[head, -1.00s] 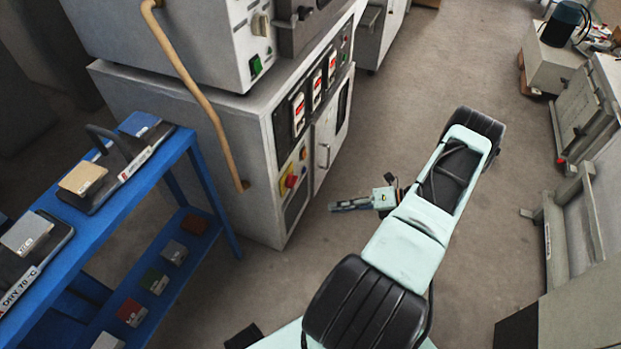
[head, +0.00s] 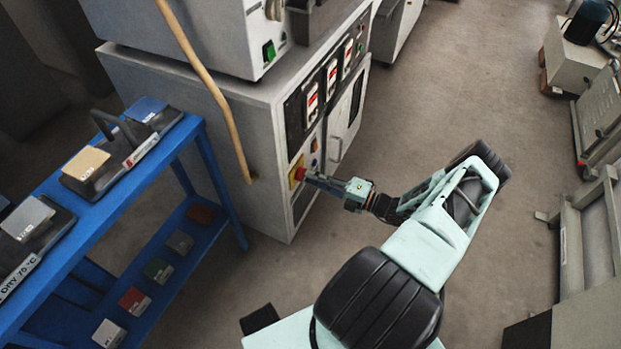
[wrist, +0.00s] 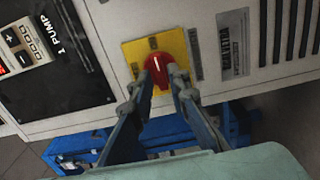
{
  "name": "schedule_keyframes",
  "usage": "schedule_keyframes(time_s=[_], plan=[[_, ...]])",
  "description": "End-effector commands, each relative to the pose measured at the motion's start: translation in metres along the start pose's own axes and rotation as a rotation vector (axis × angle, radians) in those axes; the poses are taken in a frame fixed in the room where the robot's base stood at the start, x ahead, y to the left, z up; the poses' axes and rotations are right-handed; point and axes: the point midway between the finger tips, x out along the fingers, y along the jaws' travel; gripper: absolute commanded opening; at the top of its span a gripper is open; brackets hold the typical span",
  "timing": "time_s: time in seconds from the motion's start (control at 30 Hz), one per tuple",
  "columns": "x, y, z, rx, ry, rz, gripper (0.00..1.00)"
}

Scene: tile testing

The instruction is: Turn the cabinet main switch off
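The main switch, a red knob (wrist: 157,70) on a yellow plate (wrist: 133,50), is on the lower front panel of the grey cabinet (head: 208,128). A light mark on the knob points roughly up in the wrist view. My gripper (wrist: 160,82) is at the knob, one finger on each side of it. The fingers stand about a knob's width apart. I cannot tell whether they press on it. In the head view my gripper (head: 312,179) reaches the yellow plate (head: 296,172) from the right, and the fingertips partly cover the knob.
A black panel labelled "1 PUMP" (wrist: 70,75) and vent slots (wrist: 290,30) flank the switch. A blue rack (head: 190,150) with sample blocks stands left of the cabinet. The floor (head: 430,100) behind my arm is clear.

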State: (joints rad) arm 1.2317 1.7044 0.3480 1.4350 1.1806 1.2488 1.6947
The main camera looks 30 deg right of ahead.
Motion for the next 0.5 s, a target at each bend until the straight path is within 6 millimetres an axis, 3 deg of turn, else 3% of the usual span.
schedule_keyframes(time_s=[0.17,0.43,0.5], plan=[[0.0117,-0.0003,-0.0006,-0.001,0.002,0.0,0.16],[0.0127,-0.0001,-0.0005,-0.001,0.001,-0.001,0.16],[0.0126,-0.0002,-0.0005,-0.001,0.001,-0.001,0.08]])
